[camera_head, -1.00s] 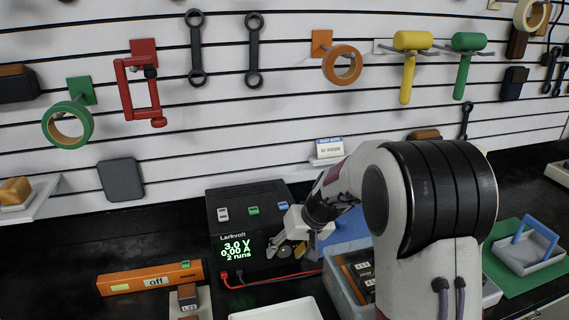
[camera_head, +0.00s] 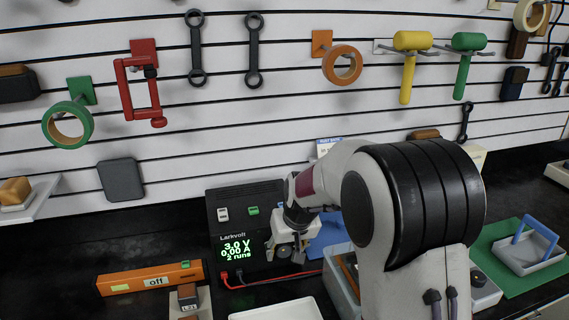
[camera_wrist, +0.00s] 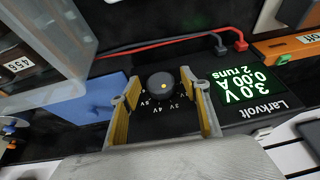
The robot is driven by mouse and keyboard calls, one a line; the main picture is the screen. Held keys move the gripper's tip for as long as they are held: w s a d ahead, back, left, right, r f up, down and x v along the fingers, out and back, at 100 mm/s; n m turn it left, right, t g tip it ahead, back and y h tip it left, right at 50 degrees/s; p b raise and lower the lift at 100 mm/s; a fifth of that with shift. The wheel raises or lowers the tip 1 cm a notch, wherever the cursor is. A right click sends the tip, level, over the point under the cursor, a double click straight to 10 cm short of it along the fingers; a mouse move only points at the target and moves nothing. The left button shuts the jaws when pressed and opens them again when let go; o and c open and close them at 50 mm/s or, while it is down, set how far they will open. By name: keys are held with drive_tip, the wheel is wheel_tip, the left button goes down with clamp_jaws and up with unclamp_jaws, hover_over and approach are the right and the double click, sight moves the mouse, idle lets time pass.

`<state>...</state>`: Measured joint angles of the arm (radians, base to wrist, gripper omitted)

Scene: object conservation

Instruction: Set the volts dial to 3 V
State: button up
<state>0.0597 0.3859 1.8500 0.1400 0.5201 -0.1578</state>
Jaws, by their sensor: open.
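The black Larkvolt supply (camera_head: 232,203) stands on the dark bench below the slatted wall. Its green display (camera_head: 236,250) reads 3.0 V, 0.00 A, 2 runs, and also shows upside down in the wrist view (camera_wrist: 246,84). My gripper (camera_wrist: 163,93) is open, with one yellow-padded finger on each side of the dial and gaps visible between. In the head view my gripper (camera_head: 287,254) hides the dial.
Red and black leads (camera_head: 270,281) run from the supply's front. An orange bar marked "off" (camera_head: 150,279) and a white tray (camera_head: 277,310) lie in front.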

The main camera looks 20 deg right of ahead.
drive_tip(key=shift+a+h, duration=0.15)
drive_tip(key=shift+h, duration=0.55)
wheel_tip(320, 180, up, 11)
drive_tip(key=m+t+y, duration=0.1)
drive_tip(key=m+t, duration=0.1)
drive_tip(key=m, duration=0.1)
hover_over(276, 250)
drive_tip(key=w+d+r+m+t, duration=0.1)
drive_tip(key=w, duration=0.1)
drive_tip(key=w+d+r+m, duration=0.2)
drive_tip(key=w+d+r+m+t, duration=0.1)
drive_tip(key=w, duration=0.2)
drive_tip(key=shift+d+r+m+t+y, duration=0.15)
drive_tip(key=shift+r+m+t+y, duration=0.15)
drive_tip(key=shift+r+y, duration=0.1)
drive_tip(key=shift+w+f, duration=0.1)
drive_tip(key=shift+f, duration=0.3)
drive_tip(key=shift+r, duration=2.75)
